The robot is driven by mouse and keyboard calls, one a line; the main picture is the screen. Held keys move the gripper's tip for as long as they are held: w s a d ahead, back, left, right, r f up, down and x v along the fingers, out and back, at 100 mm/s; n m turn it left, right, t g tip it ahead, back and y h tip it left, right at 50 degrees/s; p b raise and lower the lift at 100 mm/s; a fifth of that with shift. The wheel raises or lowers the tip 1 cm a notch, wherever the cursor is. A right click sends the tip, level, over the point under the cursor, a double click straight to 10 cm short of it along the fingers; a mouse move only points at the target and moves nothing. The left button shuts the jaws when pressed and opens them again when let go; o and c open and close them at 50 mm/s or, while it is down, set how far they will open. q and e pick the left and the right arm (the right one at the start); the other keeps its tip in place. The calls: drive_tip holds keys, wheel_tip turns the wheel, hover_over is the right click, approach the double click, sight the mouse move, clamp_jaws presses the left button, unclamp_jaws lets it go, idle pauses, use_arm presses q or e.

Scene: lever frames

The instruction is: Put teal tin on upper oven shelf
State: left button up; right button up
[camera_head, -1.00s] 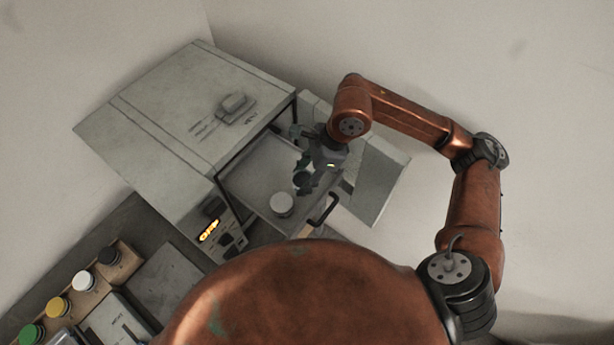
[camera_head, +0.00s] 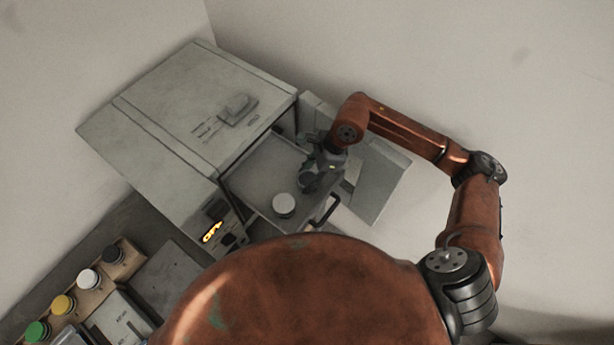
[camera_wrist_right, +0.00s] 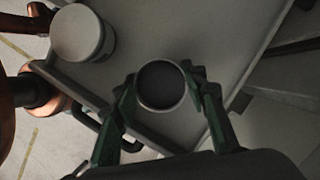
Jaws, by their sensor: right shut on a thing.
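My right gripper (camera_head: 307,183) is over the right part of a grey shelf (camera_head: 262,173) that sticks out of the oven (camera_head: 205,110). In the right wrist view its greenish fingers (camera_wrist_right: 163,92) are shut on a round tin (camera_wrist_right: 161,86) with a dark top and pale rim; its side colour is not clear. I cannot tell whether this tin touches the shelf. A white-topped tin (camera_head: 284,205) stands near the shelf's front edge; it also shows in the right wrist view (camera_wrist_right: 80,34). My left gripper is not in view.
The oven door (camera_head: 382,178) hangs open at the right, close to my right gripper. A black handle (camera_head: 327,212) is at the shelf's front. Several coloured-lid jars (camera_head: 75,290) stand at the lower left. The shelf's middle and left are bare.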

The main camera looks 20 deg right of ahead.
drive_tip(key=shift+f, duration=0.2)
drive_tip(key=o, duration=0.9)
drive_tip(key=shift+w, duration=0.15)
drive_tip(key=shift+c, duration=0.2)
drive_tip(key=o, duration=0.3)
drive_tip(key=shift+o, duration=0.2)
drive_tip(key=shift+r, duration=0.4)
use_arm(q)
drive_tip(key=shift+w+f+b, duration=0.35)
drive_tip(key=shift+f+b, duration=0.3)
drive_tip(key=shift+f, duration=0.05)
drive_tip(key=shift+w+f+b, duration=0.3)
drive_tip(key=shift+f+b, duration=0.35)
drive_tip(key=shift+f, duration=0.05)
use_arm(e)
drive_tip(key=v, duration=1.1)
drive_tip(key=shift+d+r, duration=0.15)
drive_tip(key=shift+r, duration=0.2)
